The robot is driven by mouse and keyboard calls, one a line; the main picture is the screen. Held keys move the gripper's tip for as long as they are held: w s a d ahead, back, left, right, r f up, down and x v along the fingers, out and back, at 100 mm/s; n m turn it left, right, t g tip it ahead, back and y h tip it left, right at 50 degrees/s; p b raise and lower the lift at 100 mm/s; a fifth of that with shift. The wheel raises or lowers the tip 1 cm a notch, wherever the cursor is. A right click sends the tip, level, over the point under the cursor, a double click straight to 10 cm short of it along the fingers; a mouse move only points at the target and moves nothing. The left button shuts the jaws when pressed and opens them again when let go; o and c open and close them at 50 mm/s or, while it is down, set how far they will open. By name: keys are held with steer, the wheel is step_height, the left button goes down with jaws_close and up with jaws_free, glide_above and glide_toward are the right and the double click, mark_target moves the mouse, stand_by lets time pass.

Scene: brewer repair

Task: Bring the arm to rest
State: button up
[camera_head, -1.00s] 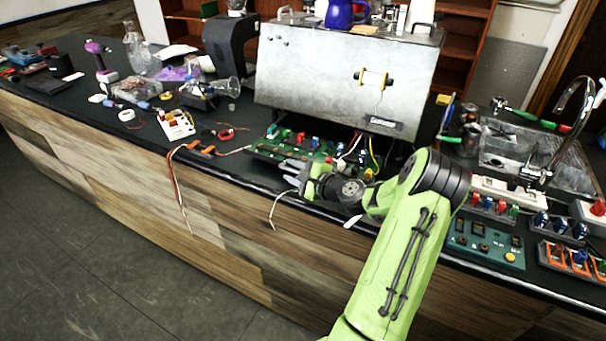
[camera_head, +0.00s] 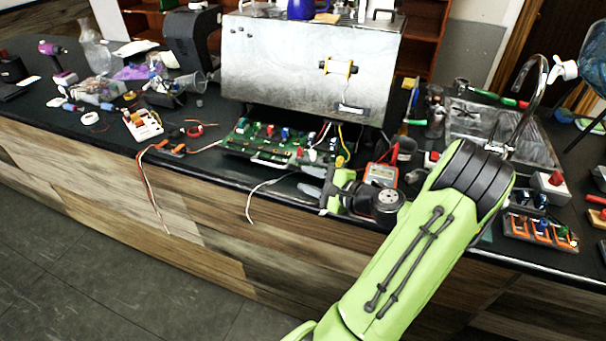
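My green arm reaches up from the bottom of the picture and bends at a dark-ringed joint over the counter's front edge. My gripper (camera_head: 308,180) is at the counter's front edge, pointing left. Its grey fingers look apart, with nothing visible between them. It sits just right of and in front of the green circuit board (camera_head: 262,139), which lies below the metal brewer (camera_head: 300,70). Part of the counter behind my arm is hidden.
An orange multimeter (camera_head: 381,174) stands close behind my wrist. Loose wires (camera_head: 262,188) hang over the front edge left of my gripper. A sink (camera_head: 490,125) and a rack of orange-handled parts (camera_head: 540,232) are at right. The floor (camera_head: 90,270) in front is clear.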

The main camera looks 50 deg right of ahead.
steer(key=w+a+r+n+g+y, duration=0.1)
steer(key=w+a+n+g+y, duration=0.2)
steer(key=a+n, duration=0.6)
steer(key=w+a+r+n+g+y, duration=0.15)
steer(key=a+n+g, duration=0.4)
steer(key=a, duration=0.75)
steer(key=s+a+r+n+h, duration=0.2)
steer(key=s+a+r+n, duration=0.2)
steer(key=s, duration=0.3)
steer(key=s+a+r+n+g+h+p, duration=0.1)
steer(key=s+a+r+n, duration=0.3)
steer(key=s+a+n, duration=0.2)
steer(key=shift+s+h, duration=0.35)
steer(key=shift+s, duration=0.05)
